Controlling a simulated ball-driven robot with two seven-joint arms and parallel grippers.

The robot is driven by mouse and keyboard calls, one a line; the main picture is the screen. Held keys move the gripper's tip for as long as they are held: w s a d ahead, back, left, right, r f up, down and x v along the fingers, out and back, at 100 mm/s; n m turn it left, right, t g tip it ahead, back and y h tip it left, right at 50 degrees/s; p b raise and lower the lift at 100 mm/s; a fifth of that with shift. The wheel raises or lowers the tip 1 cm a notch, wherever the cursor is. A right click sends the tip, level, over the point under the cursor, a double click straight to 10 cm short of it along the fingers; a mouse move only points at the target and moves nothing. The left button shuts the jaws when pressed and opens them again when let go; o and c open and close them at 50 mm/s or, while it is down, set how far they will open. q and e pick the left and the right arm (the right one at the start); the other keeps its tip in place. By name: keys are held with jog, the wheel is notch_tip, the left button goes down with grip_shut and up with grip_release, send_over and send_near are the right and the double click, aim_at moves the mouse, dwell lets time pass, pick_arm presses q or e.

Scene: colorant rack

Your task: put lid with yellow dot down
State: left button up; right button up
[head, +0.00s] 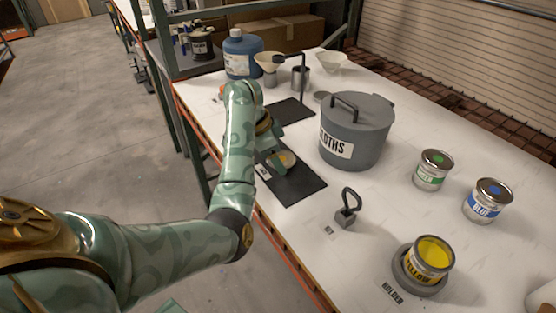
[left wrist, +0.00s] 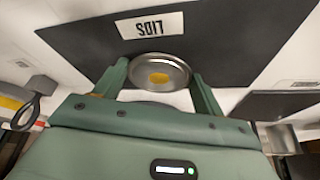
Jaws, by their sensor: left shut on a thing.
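My left gripper (head: 277,160) is shut on the lid with the yellow dot (head: 286,162). In the left wrist view the round metal lid (left wrist: 174,66) sits between the two green fingers, its yellow dot facing the camera. The lid is over the dark LIDS mat (head: 300,188); I cannot tell whether it touches it. The mat's LIDS label shows in the left wrist view above the lid, on the mat (left wrist: 225,40). The open yellow can (head: 430,262) stands tilted in the round grey holder (head: 401,277). My right gripper is not in view.
A grey CLOTHS pot (head: 372,135) stands right of the mat. A key tool (head: 346,214) is in front of it. The lidded green can (head: 433,170) and blue can (head: 487,201) stand at right. A second dark mat (head: 291,110) with a stand lies behind.

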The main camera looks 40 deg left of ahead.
pick_arm(q)
jog(key=shift+s, duration=0.1)
jog(key=shift+f, duration=0.25)
jog(key=shift+s+d+f+b, duration=0.1)
jog(key=shift+s+f+b, duration=0.15)
jog(key=shift+f+b, duration=0.15)
jog(key=o, duration=0.9)
jog(key=shift+f, duration=0.1)
jog(key=shift+o, duration=0.2)
jog(key=shift+w+f, duration=0.1)
jog(key=p+v, duration=0.8)
jog(key=v, duration=0.5)
jog(key=shift+w+r, duration=0.25)
jog(key=shift+r, duration=0.2)
